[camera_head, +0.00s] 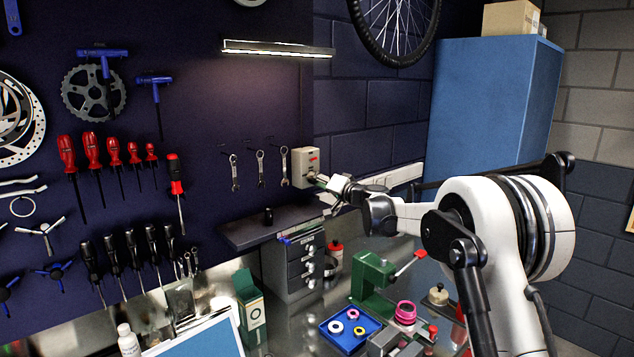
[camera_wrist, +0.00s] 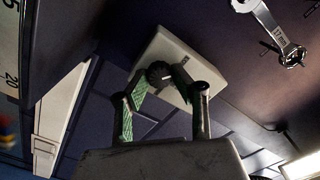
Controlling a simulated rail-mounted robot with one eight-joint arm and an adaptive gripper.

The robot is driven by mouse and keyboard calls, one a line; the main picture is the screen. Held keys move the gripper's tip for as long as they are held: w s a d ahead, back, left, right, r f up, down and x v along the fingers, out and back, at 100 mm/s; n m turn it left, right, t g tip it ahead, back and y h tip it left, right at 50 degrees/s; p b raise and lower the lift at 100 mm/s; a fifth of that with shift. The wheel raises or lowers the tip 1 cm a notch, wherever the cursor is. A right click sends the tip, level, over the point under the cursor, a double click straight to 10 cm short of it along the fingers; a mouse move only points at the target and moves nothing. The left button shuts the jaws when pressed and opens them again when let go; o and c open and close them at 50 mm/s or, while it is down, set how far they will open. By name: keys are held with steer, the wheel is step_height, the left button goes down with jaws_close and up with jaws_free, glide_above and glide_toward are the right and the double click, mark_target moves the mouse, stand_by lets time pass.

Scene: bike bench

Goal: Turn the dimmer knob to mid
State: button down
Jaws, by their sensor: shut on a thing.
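My gripper (camera_head: 318,178) reaches the box from the right. In the wrist view my gripper (camera_wrist: 160,82) has its green-padded fingers on either side of the knob, shut on it. In the head view the knob is hidden by the gripper.
A lit lamp bar (camera_head: 278,49) is above the box. A wrench (camera_wrist: 270,30) hangs close beside it. Below are a dark shelf (camera_head: 262,228) with a small dark item, a grey drawer unit (camera_head: 292,268) and a green press (camera_head: 370,278). A blue cabinet (camera_head: 490,100) stands behind my arm.

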steer(key=shift+m, duration=0.3)
steer(key=m+b, duration=0.3)
steer(key=shift+f+m, duration=0.15)
steer(key=shift+m, duration=0.25)
steer(key=m+b, duration=0.2)
steer(key=m, duration=0.4)
stand_by(0.3)
steer(key=c, duration=1.4)
jaws_free()
steer(key=shift+c, duration=0.2)
steer(key=shift+d, duration=0.1)
steer(key=v, duration=1.2)
